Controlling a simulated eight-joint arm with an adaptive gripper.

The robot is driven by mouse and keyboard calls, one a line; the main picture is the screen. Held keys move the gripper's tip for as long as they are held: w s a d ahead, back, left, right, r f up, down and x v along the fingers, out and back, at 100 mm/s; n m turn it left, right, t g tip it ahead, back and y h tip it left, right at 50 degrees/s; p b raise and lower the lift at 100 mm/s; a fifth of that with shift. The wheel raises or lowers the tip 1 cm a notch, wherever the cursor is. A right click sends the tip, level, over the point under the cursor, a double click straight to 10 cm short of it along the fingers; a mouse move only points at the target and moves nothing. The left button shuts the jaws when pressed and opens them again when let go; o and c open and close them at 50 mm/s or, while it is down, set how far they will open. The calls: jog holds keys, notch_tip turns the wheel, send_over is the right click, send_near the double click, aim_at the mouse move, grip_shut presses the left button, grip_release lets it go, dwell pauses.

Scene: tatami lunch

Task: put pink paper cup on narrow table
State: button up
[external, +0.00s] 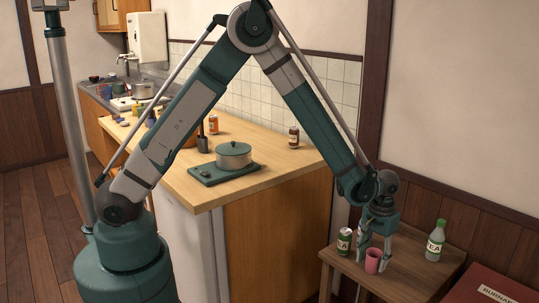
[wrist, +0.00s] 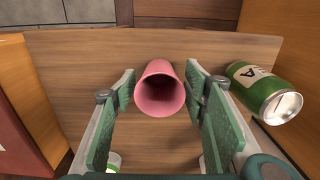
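The pink paper cup (wrist: 160,92) is upright, its mouth facing my wrist camera, with the wooden top of the small narrow table (wrist: 75,60) beneath it. In the external view the cup (external: 372,261) shows over the front part of that table (external: 400,279), apparently standing on it. My gripper (wrist: 161,78) is pointed down, with its green-padded fingers on either side of the cup. Slim gaps show between the cup and the fingertips, so the gripper looks open around it. In the external view my gripper (external: 376,247) partly hides the cup's upper surroundings.
A green can (external: 344,240) stands close beside the cup, right of my fingers in the wrist view (wrist: 262,92). A tea bottle (external: 435,241) stands on the table's other side. A red box (external: 495,291) lies at lower right. A counter (external: 270,180) holds a pot (external: 233,155).

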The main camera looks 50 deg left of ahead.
jog(key=shift+r, duration=0.1)
dwell(0.3)
notch_tip(320, 180, up, 12)
jog(key=p, duration=0.2)
jog(key=shift+r+p, duration=0.1)
jog(key=shift+p, duration=0.3)
dwell(0.3)
jog(key=shift+r, duration=0.1)
dwell(0.3)
jog(key=s+a+r+t, duration=0.2)
jog(key=s+a+r, duration=0.2)
jog(key=a+r, duration=0.75)
jog(key=s+a+r+t, duration=0.1)
jog(key=s+a+r, duration=0.4)
jog(key=a+r, duration=0.6)
jog(key=s+a+r+t, duration=0.2)
jog(key=s+a+t, duration=0.2)
jog(key=s+a, duration=1.3)
jog(key=shift+s+a+r, duration=0.25)
jog(key=shift+s+r, duration=0.15)
jog(key=shift+s, duration=0.35)
